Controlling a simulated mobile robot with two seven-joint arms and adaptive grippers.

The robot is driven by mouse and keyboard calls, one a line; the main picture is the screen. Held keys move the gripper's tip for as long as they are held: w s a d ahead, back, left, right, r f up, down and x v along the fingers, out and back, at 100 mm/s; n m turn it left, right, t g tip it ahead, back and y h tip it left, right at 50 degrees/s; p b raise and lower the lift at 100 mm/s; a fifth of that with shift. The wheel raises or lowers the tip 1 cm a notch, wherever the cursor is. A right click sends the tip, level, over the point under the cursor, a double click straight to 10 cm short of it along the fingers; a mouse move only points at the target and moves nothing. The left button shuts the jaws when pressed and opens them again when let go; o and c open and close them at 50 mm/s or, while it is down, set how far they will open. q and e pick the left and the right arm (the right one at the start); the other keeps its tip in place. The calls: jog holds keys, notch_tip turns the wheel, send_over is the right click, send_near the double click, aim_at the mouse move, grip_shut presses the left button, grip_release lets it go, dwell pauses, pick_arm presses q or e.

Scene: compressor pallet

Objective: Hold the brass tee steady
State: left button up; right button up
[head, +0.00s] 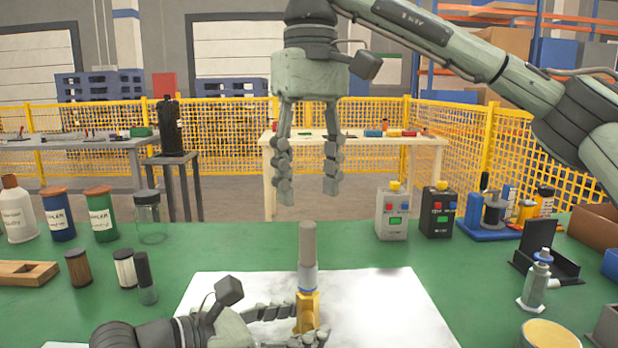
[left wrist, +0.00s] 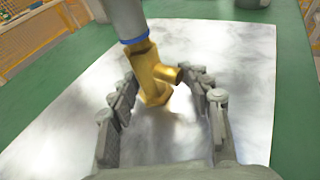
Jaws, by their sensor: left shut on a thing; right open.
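The brass tee (head: 307,306) stands upright on the white sheet (head: 390,300); it also shows in the left wrist view (left wrist: 147,72), with its side branch pointing right. A grey cylinder (head: 308,243) with a blue ring at its lower end rises from the top of the tee. My left gripper (head: 298,326) is low over the sheet and shut on the tee, with a finger on each side of it. My right gripper (head: 307,196) hangs fingers down, open and empty, above the grey cylinder and apart from it.
Jars and bottles (head: 100,214) stand at the left of the green table (head: 275,250). Two control boxes (head: 392,214) stand at the back right. A small bottle (head: 536,282), a black stand (head: 546,252) and a round tin (head: 549,334) are at the right. The sheet around the tee is clear.

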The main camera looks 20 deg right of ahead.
pick_arm(q)
jog(key=o, duration=1)
jog(key=shift+c, duration=0.2)
